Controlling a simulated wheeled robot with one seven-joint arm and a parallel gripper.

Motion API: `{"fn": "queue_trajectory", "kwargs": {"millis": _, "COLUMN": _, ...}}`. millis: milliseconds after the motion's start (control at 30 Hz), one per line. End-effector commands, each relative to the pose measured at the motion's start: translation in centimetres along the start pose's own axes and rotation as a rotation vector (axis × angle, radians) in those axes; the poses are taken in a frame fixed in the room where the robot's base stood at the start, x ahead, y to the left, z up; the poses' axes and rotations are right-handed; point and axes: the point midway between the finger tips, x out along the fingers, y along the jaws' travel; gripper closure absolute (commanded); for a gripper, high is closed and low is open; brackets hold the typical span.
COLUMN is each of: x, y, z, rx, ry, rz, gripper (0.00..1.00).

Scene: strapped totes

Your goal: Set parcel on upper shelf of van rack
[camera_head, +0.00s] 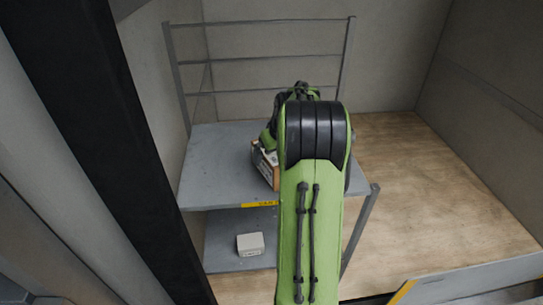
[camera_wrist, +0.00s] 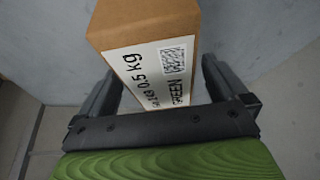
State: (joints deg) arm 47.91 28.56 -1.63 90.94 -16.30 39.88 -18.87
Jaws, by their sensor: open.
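The parcel is a brown cardboard box with a white label reading "0.5 kg" and "GREEN". In the head view the parcel (camera_head: 267,168) shows partly beside my arm, over the grey upper shelf (camera_head: 215,165) of the van rack and seemingly resting on it. In the wrist view the parcel (camera_wrist: 150,28) lies between the fingers of my gripper (camera_wrist: 160,70). The fingers are open, with a gap visible on each side of the box. My arm hides the gripper and much of the parcel in the head view.
A small pale box (camera_head: 250,244) sits on the lower shelf (camera_head: 222,254). A yellow label marks the upper shelf's front edge. Grey rails (camera_head: 270,58) stand behind the rack and a post (camera_head: 360,230) at its right front. The wooden floor (camera_head: 440,200) to the right is clear.

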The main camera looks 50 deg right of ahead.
Motion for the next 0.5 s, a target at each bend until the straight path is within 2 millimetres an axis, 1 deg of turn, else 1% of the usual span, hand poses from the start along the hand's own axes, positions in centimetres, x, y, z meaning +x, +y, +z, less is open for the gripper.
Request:
{"fn": "queue_trajectory", "kwargs": {"millis": 33, "x": -2.0, "y": 0.1, "z": -0.2, "rx": 0.001, "ry": 0.004, "rz": 0.003, "gripper": 0.00}}
{"fn": "queue_trajectory", "kwargs": {"millis": 100, "x": -4.0, "y": 0.1, "z": -0.2, "rx": 0.001, "ry": 0.003, "rz": 0.003, "gripper": 0.00}}
{"fn": "queue_trajectory", "kwargs": {"millis": 200, "x": -6.3, "y": 0.1, "z": -0.2, "rx": 0.002, "ry": 0.003, "rz": 0.003, "gripper": 0.00}}
{"fn": "queue_trajectory", "kwargs": {"millis": 333, "x": -8.3, "y": 0.1, "z": -0.1, "rx": 0.002, "ry": 0.001, "rz": 0.002, "gripper": 0.00}}
{"fn": "queue_trajectory", "kwargs": {"millis": 400, "x": -8.7, "y": 0.1, "z": -0.1, "rx": 0.002, "ry": 0.000, "rz": 0.002, "gripper": 0.00}}
{"fn": "queue_trajectory", "kwargs": {"millis": 500, "x": -8.9, "y": 0.1, "z": 0.0, "rx": 0.002, "ry": 0.000, "rz": 0.001, "gripper": 0.00}}
